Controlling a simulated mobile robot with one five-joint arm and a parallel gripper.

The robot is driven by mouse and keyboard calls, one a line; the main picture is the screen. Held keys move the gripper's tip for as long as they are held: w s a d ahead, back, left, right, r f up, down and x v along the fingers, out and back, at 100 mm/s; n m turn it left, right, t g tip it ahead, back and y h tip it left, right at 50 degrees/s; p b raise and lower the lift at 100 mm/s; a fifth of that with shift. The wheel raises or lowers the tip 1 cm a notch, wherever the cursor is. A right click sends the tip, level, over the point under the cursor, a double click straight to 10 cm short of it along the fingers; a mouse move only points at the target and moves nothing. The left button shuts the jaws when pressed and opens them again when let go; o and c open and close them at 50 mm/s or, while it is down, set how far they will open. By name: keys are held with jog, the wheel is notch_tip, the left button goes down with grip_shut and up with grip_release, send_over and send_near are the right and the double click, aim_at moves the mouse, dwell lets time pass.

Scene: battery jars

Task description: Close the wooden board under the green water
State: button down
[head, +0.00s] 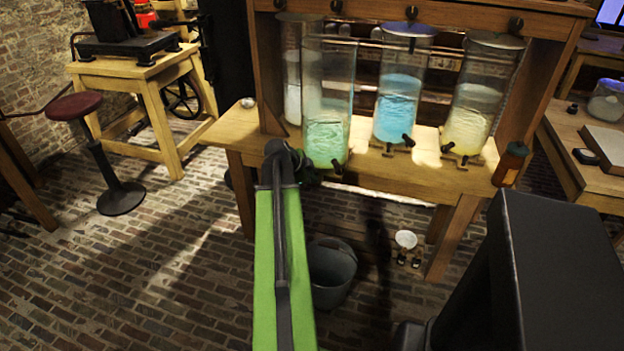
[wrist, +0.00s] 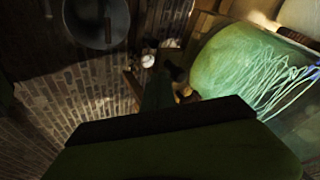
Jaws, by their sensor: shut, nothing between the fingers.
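The jar of green water (head: 326,140) stands at the front left of the wooden bench, with a dark tap (head: 338,167) low on its front. It fills the right of the wrist view (wrist: 235,65), seen very close and tilted. I cannot make out the wooden board under it; my arm and the dark parts at the jar's foot cover that spot. My gripper (wrist: 160,88) is shut and empty, close beside the lower part of this jar. In the head view its tip is mostly hidden behind the end of my green arm. I cannot tell whether it touches anything.
Jars of blue water (head: 397,108) and yellow water (head: 470,118) stand to the right, with a paler jar (head: 292,70) behind. An orange-brown bottle (head: 510,165) is at the bench's right end. A grey bucket (head: 331,275) stands on the brick floor below.

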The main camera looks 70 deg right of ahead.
jog(key=d, duration=0.9)
jog(key=w+d, duration=0.1)
jog(key=d, duration=1.6)
jog(key=shift+w+d, duration=0.35)
jog(key=shift+d, duration=0.05)
jog(key=shift+d+r, duration=0.1)
jog(key=shift+d, duration=0.15)
jog(key=shift+s+a, duration=0.1)
jog(key=shift+a, duration=0.3)
jog(key=a, duration=0.3)
jog(key=shift+s+a+f, duration=0.1)
jog(key=shift+s+f, duration=0.1)
jog(key=shift+s, duration=0.15)
jog(key=p+v, duration=0.7)
jog(key=v, duration=0.3)
jog(key=shift+s+p, duration=0.2)
jog(key=shift+p, duration=0.15)
